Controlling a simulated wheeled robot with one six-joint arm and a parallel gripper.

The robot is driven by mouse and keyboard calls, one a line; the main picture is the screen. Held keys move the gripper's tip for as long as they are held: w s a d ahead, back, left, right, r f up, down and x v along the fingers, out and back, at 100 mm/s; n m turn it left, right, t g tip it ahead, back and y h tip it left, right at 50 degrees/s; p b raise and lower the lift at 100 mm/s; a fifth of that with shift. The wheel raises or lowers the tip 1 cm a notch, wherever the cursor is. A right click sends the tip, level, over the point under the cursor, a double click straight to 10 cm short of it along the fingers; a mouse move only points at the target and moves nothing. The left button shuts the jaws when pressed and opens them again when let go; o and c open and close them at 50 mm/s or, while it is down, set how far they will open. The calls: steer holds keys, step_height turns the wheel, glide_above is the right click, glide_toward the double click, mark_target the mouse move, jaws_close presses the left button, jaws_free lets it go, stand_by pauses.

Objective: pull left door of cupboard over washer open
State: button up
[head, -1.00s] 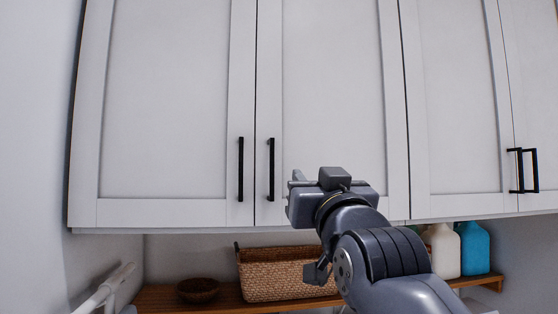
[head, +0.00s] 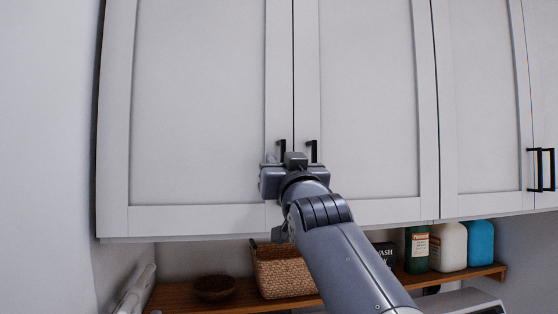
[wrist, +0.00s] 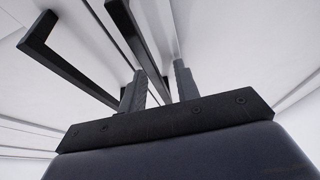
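The cupboard's left door (head: 195,105) is a shut white panel with a black vertical handle (head: 282,148) at its lower right. My gripper (head: 288,165) is in front of that handle and hides most of it. In the wrist view my fingers (wrist: 158,88) stand apart, with a black handle bar (wrist: 140,45) running down between them. A gap shows beside the bar, so the gripper looks open around it. The neighbouring door's handle (head: 313,150) is just right of the gripper; a second black handle (wrist: 65,70) shows at left in the wrist view.
The neighbouring door (head: 370,100) is shut, as are the doors further right. Below, a wooden shelf (head: 185,296) holds a wicker basket (head: 280,272), a small bowl (head: 213,287) and several bottles. A wall (head: 45,130) stands close on the left.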

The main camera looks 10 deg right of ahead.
steer(key=shift+c, duration=0.4)
jaws_close()
